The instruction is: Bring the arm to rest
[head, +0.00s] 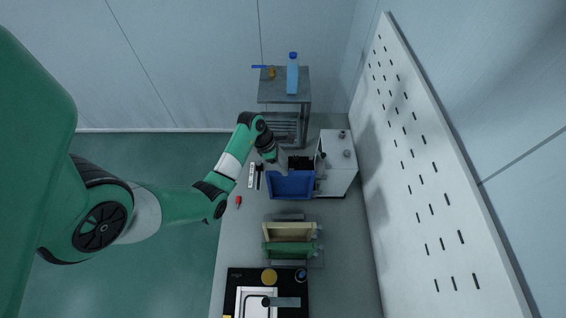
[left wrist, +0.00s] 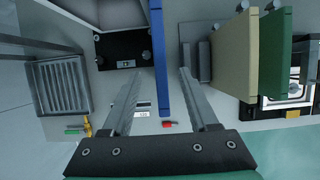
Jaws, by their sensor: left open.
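My left arm reaches in from the left in the head view and bends at the elbow. My left gripper (head: 282,163) is at the far edge of a blue panel (head: 291,186) above the bench. In the left wrist view the two fingers of the left gripper (left wrist: 159,82) are spread apart. The blue panel (left wrist: 159,50) shows edge-on between them in the picture. I cannot tell whether either finger touches it. My right gripper is in neither view.
A beige panel (head: 289,231) and a green panel (head: 288,251) stand nearer on the bench (head: 345,240). A white box (head: 340,165) is on the right, before a slotted white board (head: 425,170). A blue bottle (head: 292,75) stands on a grey stand (head: 272,88) at the back.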

